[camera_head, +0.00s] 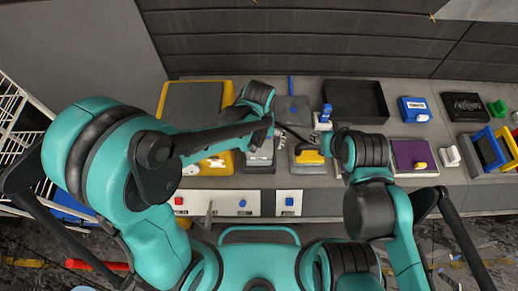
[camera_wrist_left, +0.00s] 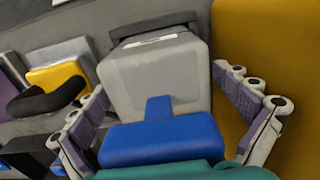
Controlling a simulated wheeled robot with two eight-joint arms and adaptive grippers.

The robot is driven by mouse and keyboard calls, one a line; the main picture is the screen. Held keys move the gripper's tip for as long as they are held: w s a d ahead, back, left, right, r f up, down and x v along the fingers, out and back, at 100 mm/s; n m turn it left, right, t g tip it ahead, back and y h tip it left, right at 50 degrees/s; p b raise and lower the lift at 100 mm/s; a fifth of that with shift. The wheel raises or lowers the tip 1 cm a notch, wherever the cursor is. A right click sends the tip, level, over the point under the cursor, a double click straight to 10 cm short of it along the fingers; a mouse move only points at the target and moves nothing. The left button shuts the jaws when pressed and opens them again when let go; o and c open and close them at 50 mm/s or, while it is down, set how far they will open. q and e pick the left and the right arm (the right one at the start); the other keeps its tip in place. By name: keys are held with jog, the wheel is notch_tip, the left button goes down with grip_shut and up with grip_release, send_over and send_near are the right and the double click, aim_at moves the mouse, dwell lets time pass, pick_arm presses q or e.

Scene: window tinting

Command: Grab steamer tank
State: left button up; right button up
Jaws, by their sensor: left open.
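The steamer tank appears to be the light grey box (camera_wrist_left: 155,75) in the left wrist view, with a blue T-shaped part (camera_wrist_left: 160,138) at its near end. In the head view a grey body (camera_head: 260,158) shows below my left gripper (camera_head: 272,130), partly hidden by the arm. In the left wrist view my left gripper (camera_wrist_left: 162,84) is open, with one purple-padded finger on each side of the grey box. I see a gap at the right finger; contact on the left is unclear. My right gripper (camera_head: 312,142) is small and dark near a yellow-topped tool; its jaws are unclear.
The yellow-topped tool (camera_head: 308,157) stands right of the grey body. A yellow-edged board (camera_head: 228,95) lies left. A black tray (camera_head: 357,84), blue box (camera_head: 414,108) and purple pad (camera_head: 411,150) lie to the right. A white panel with buttons (camera_head: 268,203) runs along the bench front.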

pick_arm(q)
jog(key=c, duration=1.4)
jog(key=shift+c, duration=0.2)
jog(key=shift+r, duration=0.1)
